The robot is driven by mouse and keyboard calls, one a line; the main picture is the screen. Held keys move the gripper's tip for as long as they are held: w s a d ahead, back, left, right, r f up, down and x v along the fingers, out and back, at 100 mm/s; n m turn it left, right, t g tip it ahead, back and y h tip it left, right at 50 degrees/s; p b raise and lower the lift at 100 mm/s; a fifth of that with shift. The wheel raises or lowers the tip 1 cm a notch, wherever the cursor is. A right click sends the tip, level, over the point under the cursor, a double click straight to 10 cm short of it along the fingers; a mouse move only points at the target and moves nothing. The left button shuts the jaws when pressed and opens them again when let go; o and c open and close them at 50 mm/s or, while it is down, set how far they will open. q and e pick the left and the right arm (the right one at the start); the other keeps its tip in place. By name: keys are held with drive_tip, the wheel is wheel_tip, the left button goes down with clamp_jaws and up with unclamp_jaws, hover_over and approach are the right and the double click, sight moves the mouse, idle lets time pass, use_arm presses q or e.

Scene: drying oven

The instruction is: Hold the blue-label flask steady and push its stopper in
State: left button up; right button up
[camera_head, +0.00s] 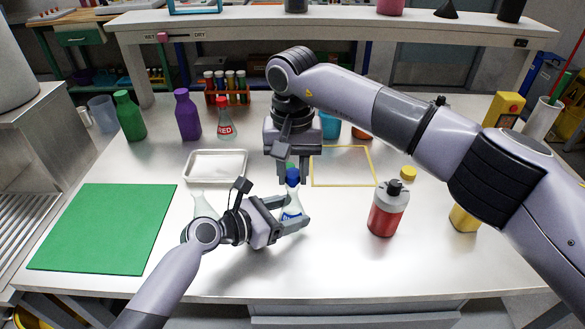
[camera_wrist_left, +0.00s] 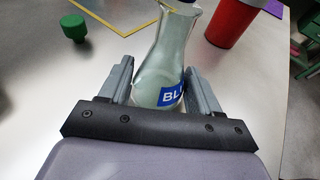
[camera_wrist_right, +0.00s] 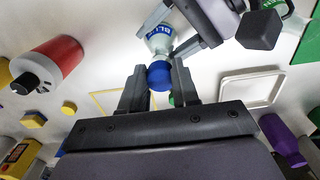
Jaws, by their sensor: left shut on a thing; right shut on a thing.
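The blue-label flask (camera_head: 291,208) stands upright on the white table, with a clear body and a blue label. My left gripper (camera_head: 293,221) is shut around its lower body; the left wrist view shows the flask (camera_wrist_left: 162,65) between both fingers. The blue stopper (camera_head: 292,177) is at the top of the flask neck. My right gripper (camera_head: 292,180) points down from above and is shut on the stopper, which also shows between its fingertips in the right wrist view (camera_wrist_right: 160,75). How deep the stopper sits in the neck is hard to tell.
A green stopper (camera_wrist_left: 73,27) lies behind the flask, by a yellow frame (camera_head: 342,148). A white tray (camera_head: 215,178) and another clear flask (camera_head: 198,203) are to the left. A red bottle (camera_head: 387,212) stands to the right. A green mat (camera_head: 105,228) lies front left.

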use_arm(q)
drive_tip(key=shift+f, duration=0.15)
use_arm(e)
drive_tip(key=shift+f, duration=0.9)
drive_tip(key=o, duration=1.1)
drive_tip(key=shift+r, duration=2.5)
use_arm(q)
drive_tip(key=o, duration=0.9)
drive_tip(key=shift+c, duration=0.2)
drive_tip(key=shift+a, duration=0.1)
